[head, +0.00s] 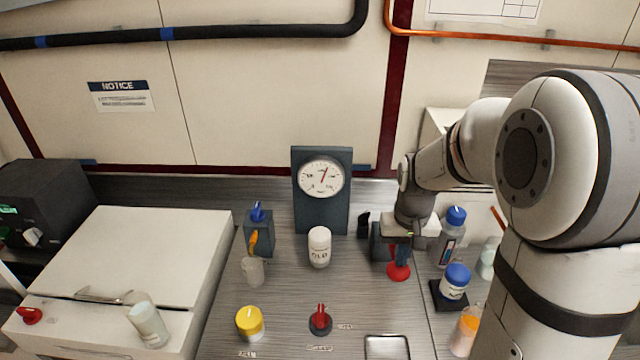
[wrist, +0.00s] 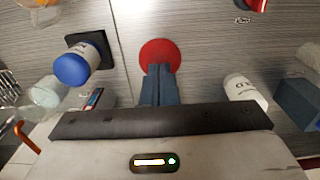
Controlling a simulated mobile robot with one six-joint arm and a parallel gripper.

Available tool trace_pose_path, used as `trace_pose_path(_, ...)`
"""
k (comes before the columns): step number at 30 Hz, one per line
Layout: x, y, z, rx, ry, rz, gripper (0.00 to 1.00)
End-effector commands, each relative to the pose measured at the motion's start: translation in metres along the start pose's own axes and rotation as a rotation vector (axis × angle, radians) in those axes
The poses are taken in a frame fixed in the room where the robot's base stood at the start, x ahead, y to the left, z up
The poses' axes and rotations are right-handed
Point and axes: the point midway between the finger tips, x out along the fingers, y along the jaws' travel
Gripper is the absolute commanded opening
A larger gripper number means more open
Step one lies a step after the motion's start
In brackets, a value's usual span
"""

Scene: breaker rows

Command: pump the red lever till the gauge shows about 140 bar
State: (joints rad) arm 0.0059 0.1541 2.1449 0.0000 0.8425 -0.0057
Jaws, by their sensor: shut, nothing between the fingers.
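The round gauge (head: 321,177) is on a dark upright panel, with its red needle pointing up and slightly right; its figures are too small to read surely. A red round pad (head: 398,272), apparently the lever's end, is at the right of the bench, and it also shows in the wrist view (wrist: 160,52). My gripper (head: 402,262) is shut and empty, pointing down over this pad. In the wrist view my fingertips (wrist: 160,70) overlap the pad's near edge; I cannot tell whether they touch it. The rest of the lever is hidden by my gripper.
A red switch on a dark round base (head: 320,322) stands front centre.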

Motion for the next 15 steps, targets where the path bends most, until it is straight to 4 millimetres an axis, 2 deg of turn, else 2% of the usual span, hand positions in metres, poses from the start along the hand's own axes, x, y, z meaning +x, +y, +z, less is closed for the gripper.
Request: trace_pose_path(15, 0.029, 0.000, 0.000, 0.000, 0.000, 0.000, 0.00)
